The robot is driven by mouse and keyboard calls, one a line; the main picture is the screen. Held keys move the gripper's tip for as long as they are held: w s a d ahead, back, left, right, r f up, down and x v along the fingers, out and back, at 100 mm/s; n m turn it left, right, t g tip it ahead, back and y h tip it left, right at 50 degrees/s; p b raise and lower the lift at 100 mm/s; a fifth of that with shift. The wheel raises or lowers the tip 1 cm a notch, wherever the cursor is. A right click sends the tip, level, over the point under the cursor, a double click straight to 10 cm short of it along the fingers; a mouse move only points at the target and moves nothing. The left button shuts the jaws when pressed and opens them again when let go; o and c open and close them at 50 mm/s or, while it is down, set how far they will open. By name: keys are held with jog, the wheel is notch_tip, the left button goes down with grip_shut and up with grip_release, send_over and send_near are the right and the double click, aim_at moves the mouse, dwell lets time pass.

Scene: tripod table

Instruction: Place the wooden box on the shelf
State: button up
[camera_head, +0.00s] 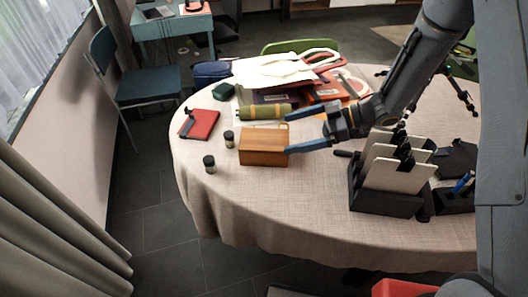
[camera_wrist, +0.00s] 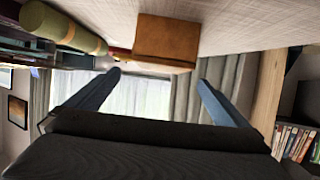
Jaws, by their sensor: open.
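The wooden box (camera_head: 264,147) is orange-brown and sits on the cloth-covered round table (camera_head: 300,212), left of centre. It also shows at the top of the wrist view (camera_wrist: 167,40), where the picture looks upside down. My gripper (camera_head: 290,134) has blue fingers and reaches in from the right to the box's right end. In the wrist view my gripper (camera_wrist: 159,78) is open and empty, with the box beyond the fingertips and off their line. I cannot tell whether a finger touches it. A shelf with books (camera_wrist: 298,142) shows at the right of the wrist view.
Two dark-lidded jars (camera_head: 209,164) (camera_head: 229,139) and a red book (camera_head: 199,124) lie left of the box. A green roll (camera_head: 264,112) lies behind it. A black rack with pale panels (camera_head: 385,203) stands to the right. The table front is clear.

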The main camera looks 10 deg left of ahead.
aim_at(268, 139)
jog(key=shift+s+x, duration=0.2)
jog(key=shift+x, duration=0.75)
jog(key=p+x, duration=0.1)
jog(key=x, duration=0.4)
jog(key=shift+a+f+p, duration=0.1)
jog(key=shift+a+p, duration=0.25)
jog(key=shift+a, duration=0.05)
jog(key=c, duration=2.2)
